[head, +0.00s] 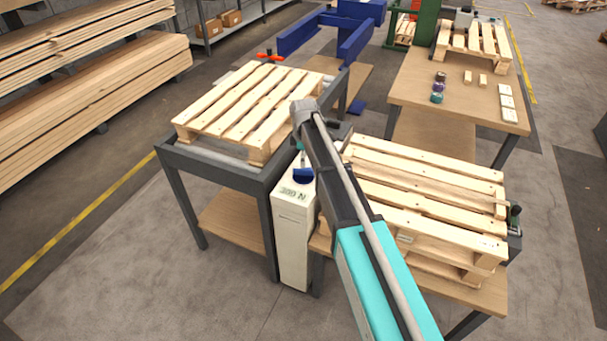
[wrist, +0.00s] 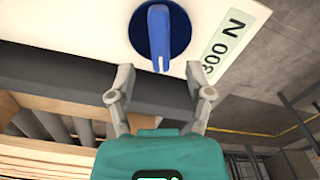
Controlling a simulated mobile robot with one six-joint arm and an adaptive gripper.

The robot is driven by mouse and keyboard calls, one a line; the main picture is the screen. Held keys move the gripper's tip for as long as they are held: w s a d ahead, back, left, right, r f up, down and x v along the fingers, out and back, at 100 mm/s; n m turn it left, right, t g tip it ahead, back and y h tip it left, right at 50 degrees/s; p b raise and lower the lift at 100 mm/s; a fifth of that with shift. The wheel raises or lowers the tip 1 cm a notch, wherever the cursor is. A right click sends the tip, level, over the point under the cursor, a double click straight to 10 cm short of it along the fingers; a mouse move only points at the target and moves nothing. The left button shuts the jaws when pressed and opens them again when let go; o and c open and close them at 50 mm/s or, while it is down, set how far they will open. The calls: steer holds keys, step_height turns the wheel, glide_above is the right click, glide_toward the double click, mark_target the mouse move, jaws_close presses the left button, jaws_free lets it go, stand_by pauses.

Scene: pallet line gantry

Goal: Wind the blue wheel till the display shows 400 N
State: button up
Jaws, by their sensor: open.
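The blue wheel (head: 303,176) sits on top of a narrow white cabinet (head: 292,240) in the head view. In the wrist view the wheel (wrist: 160,32) is a dark blue disc with a lighter blue raised bar across it. The display (wrist: 222,46) beside it reads 300 N; it also shows on the cabinet top in the head view (head: 293,194). My gripper (wrist: 159,72) is open and empty. Its fingertips are just below the bar's end in the wrist view, one to each side, and appear apart from the wheel. In the head view my arm mostly hides the gripper.
A pallet (head: 250,105) lies on a dark-framed table to the left of the cabinet. Stacked pallets (head: 430,190) stand close on the right. A wooden workbench (head: 440,85) with small items is behind. Open floor (head: 150,260) lies at the front left.

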mark_target(304, 173)
steer(key=shift+f+b, duration=2.35)
steer(key=shift+f, duration=0.35)
jaws_close()
